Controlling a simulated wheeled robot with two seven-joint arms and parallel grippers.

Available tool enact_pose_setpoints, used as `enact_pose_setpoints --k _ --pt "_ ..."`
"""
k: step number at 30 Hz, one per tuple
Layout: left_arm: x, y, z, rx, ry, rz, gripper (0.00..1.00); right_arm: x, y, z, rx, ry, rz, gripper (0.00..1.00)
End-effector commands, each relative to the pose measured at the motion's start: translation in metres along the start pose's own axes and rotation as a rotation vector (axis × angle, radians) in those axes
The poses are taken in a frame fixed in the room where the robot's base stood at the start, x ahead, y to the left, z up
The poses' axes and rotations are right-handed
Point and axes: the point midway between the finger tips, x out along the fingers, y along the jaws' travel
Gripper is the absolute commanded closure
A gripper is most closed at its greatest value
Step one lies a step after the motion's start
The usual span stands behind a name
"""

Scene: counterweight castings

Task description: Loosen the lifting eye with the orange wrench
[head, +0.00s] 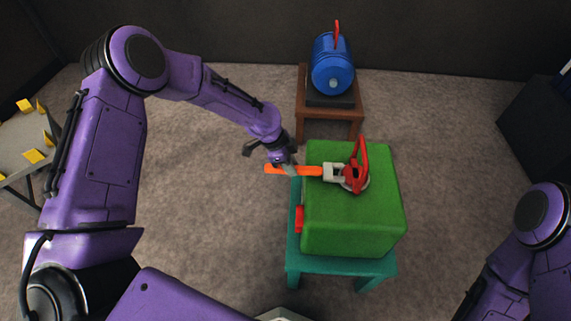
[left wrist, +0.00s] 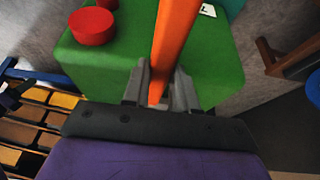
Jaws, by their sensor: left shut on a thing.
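The orange wrench (head: 309,171) lies level over the left top edge of the green casting (head: 345,225). Its pale grey open head (head: 332,172) reaches the foot of the red lifting eye (head: 355,178); I cannot tell whether the jaws are fully around it. The eye stands upright on a pale round collar on the casting's top. My left gripper (head: 284,161) is shut on the wrench handle, left of the casting. In the left wrist view the handle (left wrist: 174,40) runs up from between the fingers (left wrist: 160,88). My right gripper is out of view.
The casting rests on a teal stand (head: 340,265). A red round boss (left wrist: 93,26) sticks out of its side. Behind, a blue drum-shaped casting (head: 331,68) with a red eye stands on a brown stool (head: 330,113). A table with yellow pieces (head: 32,156) is far left.

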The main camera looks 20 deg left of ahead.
Motion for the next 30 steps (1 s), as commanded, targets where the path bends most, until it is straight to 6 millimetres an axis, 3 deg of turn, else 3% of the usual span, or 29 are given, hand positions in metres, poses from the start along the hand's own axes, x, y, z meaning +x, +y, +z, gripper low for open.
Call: enact_pose_setpoints --k 10,30 --pt "0.0 0.0 -0.001 -0.002 0.001 -0.001 1.0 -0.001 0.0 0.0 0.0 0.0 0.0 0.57" --pt "0.0 0.024 -0.003 -0.108 0.0 -0.045 1.0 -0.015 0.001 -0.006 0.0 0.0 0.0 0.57"
